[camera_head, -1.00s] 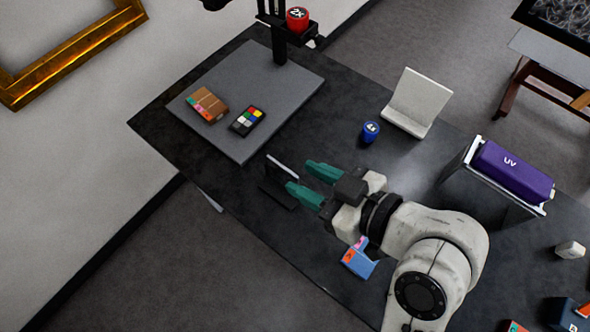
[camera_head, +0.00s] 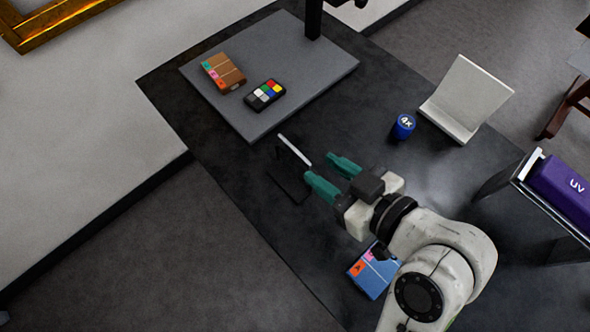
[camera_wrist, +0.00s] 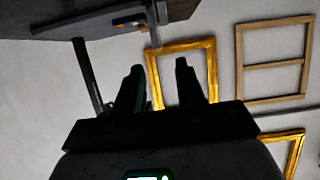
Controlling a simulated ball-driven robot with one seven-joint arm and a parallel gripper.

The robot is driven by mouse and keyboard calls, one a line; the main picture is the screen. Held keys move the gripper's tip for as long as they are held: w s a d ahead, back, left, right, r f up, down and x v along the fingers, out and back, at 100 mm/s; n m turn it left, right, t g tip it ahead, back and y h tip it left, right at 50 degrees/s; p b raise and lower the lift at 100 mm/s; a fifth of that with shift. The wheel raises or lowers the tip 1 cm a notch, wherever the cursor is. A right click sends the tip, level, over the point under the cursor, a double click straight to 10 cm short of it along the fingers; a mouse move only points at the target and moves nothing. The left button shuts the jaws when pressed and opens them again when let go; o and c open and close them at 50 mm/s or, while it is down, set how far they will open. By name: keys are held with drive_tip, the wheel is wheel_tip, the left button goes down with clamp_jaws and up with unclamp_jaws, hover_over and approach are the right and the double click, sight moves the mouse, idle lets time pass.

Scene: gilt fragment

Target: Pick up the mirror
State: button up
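A small, thin upright panel with a light top edge (camera_head: 294,150), which looks like the mirror, stands on a dark base (camera_head: 289,184) on the black table. Its face is mostly turned from the head view. My gripper (camera_head: 333,177) has two teal fingers, apart and empty, just right of the panel. The nearer fingertip is close to the panel's right end; I cannot tell whether they touch. In the wrist view my gripper's fingers (camera_wrist: 160,85) are dark and spread, with nothing between them. I cannot surely identify the mirror there.
On the black table (camera_head: 215,125), a grey board (camera_head: 300,75) holds a brown box (camera_head: 223,72) and a colour chart (camera_head: 265,95). A blue 4x cylinder (camera_head: 403,126) and white stand (camera_head: 467,98) are at right. A blue box (camera_head: 372,272) lies beside my arm. Gold frames (camera_wrist: 212,75) hang beyond.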

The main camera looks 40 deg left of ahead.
sight(300, 154)
drive_tip(key=x, duration=0.4)
drive_tip(key=shift+a+f+p, duration=0.1)
drive_tip(key=shift+a+p, duration=0.2)
drive_tip(key=x, duration=0.2)
drive_tip(key=p+x, duration=0.1)
drive_tip(key=x, duration=0.1)
drive_tip(key=shift+w+a+f, duration=0.15)
drive_tip(key=shift+a+f, duration=0.1)
drive_tip(key=shift+f, duration=0.2)
drive_tip(key=shift+c, duration=0.2)
clamp_jaws()
drive_tip(key=shift+r, duration=0.1)
idle(0.5)
